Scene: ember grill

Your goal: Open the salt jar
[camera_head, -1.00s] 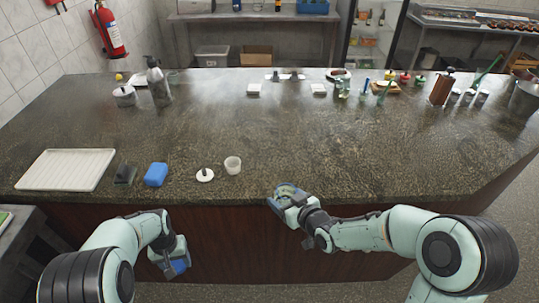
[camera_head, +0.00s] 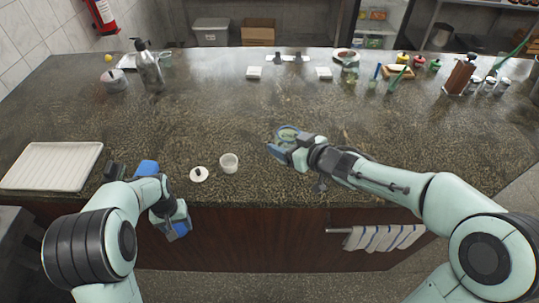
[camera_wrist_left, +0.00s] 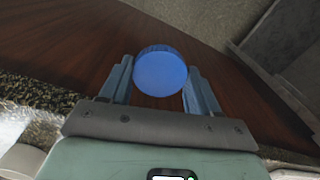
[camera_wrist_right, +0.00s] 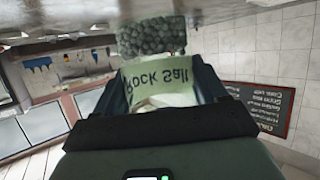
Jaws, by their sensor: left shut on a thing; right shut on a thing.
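My left gripper (camera_head: 176,231) is in front of the counter's front edge, at the left and below the countertop. It is shut on a round blue lid (camera_wrist_left: 160,72), which sits between its fingers in the left wrist view. My right gripper (camera_head: 276,143) is over the counter near its front edge, right of a small white cup. It is shut on the salt jar (camera_wrist_right: 168,80), whose pale label reads "Rock Salt" upside down in the right wrist view. Grey grainy contents show beyond the label. The jar's mouth is hidden. Lid and jar are well apart.
A striped towel (camera_head: 385,238) hangs at the front. The counter's middle is clear.

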